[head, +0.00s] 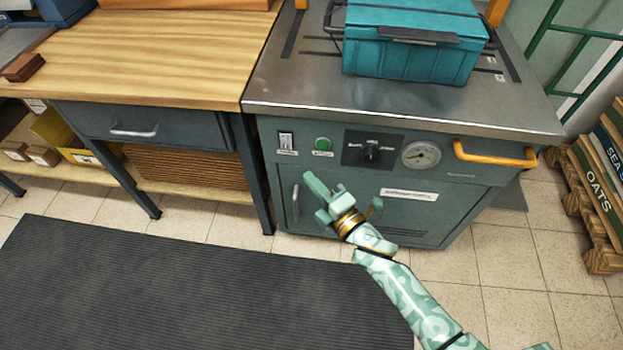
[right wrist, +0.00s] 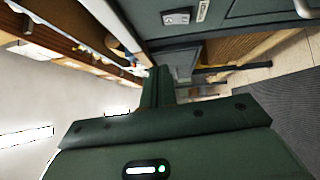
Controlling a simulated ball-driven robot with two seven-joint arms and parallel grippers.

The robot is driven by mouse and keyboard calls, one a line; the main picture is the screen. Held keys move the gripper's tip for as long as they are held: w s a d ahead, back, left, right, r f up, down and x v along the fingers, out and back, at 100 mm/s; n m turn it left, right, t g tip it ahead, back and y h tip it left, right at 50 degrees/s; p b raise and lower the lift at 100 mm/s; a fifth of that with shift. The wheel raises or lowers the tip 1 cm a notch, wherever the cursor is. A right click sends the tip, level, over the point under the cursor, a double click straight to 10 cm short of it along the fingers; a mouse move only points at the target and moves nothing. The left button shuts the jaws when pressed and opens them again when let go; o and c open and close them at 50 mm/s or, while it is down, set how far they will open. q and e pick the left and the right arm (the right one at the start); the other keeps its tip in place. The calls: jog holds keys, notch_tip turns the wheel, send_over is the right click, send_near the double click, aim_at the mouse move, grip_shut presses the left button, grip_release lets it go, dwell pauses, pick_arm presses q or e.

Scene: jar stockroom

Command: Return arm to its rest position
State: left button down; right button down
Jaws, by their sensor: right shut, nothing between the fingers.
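My right gripper (head: 318,188) is at the end of my pale green patterned arm, which comes in from the lower right of the head view. It is shut and empty, in front of the green machine cabinet (head: 458,205). In the right wrist view the gripper's dark green fingers (right wrist: 158,85) stand closed together, with nothing between them. My left gripper is not in view.
The cabinet's metal top (head: 290,85) bears a teal crate (head: 410,60). A wooden workbench (head: 150,60) with a drawer (head: 140,128) stands at left. A dark ribbed mat (head: 190,285) covers the floor. Sacks (head: 597,185) lie on a pallet (head: 600,258) at right.

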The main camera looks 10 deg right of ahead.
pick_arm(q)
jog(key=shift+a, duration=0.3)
